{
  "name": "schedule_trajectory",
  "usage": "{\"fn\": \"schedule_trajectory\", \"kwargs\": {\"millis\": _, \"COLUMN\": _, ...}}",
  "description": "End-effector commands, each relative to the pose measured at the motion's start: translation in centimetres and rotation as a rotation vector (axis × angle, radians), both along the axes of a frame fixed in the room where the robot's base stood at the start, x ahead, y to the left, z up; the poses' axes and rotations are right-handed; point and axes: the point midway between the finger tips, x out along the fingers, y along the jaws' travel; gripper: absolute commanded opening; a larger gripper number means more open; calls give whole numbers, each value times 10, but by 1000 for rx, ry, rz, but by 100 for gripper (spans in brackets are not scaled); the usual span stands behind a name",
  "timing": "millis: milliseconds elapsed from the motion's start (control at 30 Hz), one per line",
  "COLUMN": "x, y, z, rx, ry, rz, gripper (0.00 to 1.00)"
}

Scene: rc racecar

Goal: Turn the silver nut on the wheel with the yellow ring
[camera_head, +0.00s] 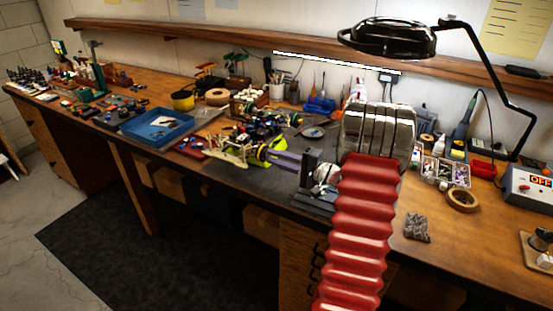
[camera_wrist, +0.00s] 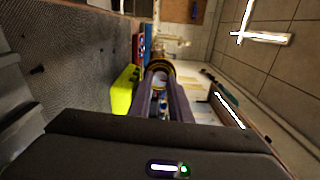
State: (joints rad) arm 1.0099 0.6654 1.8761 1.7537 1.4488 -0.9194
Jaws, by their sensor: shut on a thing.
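The small race car (camera_head: 240,150) sits on the dark mat of the bench. In the wrist view a dark wheel with a yellow ring (camera_wrist: 161,64) faces me straight ahead. My gripper (camera_wrist: 158,80) reaches to the middle of this wheel, with its two long purple-grey fingers close around the hub. It is shut on the small silver nut there, which the fingertips mostly hide. In the head view my gripper (camera_head: 270,156) comes in from the right and meets the car's near right side, and the nut cannot be made out.
A bright yellow-green part (camera_wrist: 122,92) stands left of the fingers in the wrist view. A blue tray (camera_head: 157,128) lies left of the car. Behind it are cups and tools. A lamp (camera_head: 390,38) hangs over the right side. A tape roll (camera_head: 463,200) lies at the right.

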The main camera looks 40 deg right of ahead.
Motion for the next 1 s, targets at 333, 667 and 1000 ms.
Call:
{"fn": "schedule_trajectory", "kwargs": {"millis": 333, "x": 0, "y": 2, "z": -3, "rx": 2, "ry": 6, "rz": 3, "gripper": 24}}
{"fn": "schedule_trajectory", "kwargs": {"millis": 667, "x": 0, "y": 1, "z": -1, "rx": 1, "ry": 2, "rz": 2, "gripper": 37}}
{"fn": "schedule_trajectory", "kwargs": {"millis": 1000, "x": -13, "y": -5, "z": -1, "rx": 1, "ry": 1, "rz": -1, "gripper": 37}}
